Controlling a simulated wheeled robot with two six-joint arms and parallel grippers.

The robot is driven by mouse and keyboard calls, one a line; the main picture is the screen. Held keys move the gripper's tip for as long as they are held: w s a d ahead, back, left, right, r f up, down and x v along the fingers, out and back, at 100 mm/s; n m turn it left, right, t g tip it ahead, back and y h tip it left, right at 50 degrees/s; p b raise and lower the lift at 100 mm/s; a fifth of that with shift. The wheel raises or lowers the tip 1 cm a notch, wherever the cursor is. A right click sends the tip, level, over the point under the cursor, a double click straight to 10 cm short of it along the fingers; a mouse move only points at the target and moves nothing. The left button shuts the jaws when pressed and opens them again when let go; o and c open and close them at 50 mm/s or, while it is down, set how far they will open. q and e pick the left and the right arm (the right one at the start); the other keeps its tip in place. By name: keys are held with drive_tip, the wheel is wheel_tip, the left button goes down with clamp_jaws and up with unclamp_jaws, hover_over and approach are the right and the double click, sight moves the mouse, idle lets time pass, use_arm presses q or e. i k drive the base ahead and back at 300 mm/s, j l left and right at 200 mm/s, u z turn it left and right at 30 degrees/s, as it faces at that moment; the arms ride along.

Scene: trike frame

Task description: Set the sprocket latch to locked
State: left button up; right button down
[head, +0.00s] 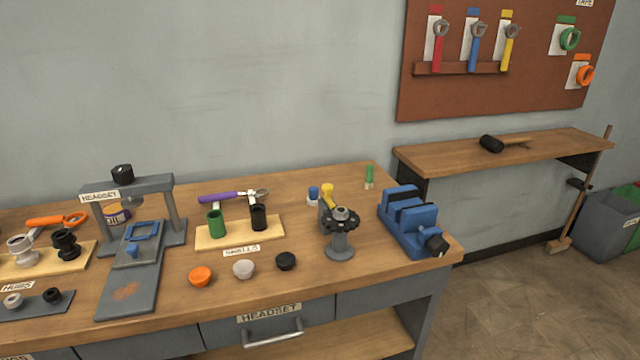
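A dark toothed sprocket (341,219) sits on a grey round-footed stand (340,248) near the right end of the workbench. A yellow lever-like part (328,196) stands just behind it to the left and looks tilted; it may be the latch. Whether it is locked cannot be told at this size, and its lower end is partly hidden by the sprocket. Neither of my grippers is in view.
A blue vise (411,222) stands close to the right of the sprocket stand. Orange (201,276), white (244,268) and black (286,261) caps lie to its front left. The grey press (127,190) stands further left.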

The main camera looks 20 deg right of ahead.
sight(327, 188)
drive_tip(key=l+u, duration=1.05)
drive_tip(key=u, duration=0.15)
